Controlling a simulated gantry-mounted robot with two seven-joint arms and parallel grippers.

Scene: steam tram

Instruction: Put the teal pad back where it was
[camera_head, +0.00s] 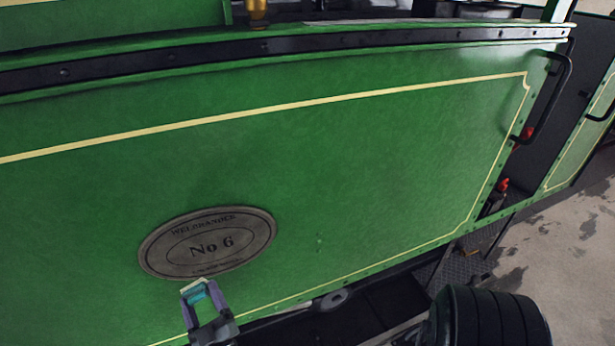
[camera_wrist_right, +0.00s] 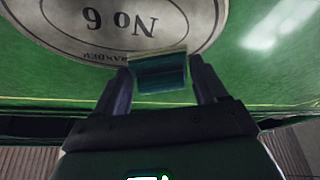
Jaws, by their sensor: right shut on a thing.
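The teal pad (camera_head: 196,292) is a small block with a pale strip along one edge. My right gripper (camera_head: 199,295) is shut on it, with one finger on each side. In the right wrist view the pad (camera_wrist_right: 161,74) sits between the fingertips of my gripper (camera_wrist_right: 160,78), overlapping the edge of the oval No 6 plate (camera_wrist_right: 85,32). In the head view the pad is just below the plate's lower edge (camera_head: 160,264). I cannot tell whether the pad touches the green panel (camera_head: 370,170). My left gripper is out of view.
The large green side panel has a cream line and a dark riveted rail (camera_head: 300,45) along its top. A black handle (camera_head: 562,95) stands at its right end. Dark metal parts lie under the panel, and stained concrete floor (camera_head: 575,235) is at right.

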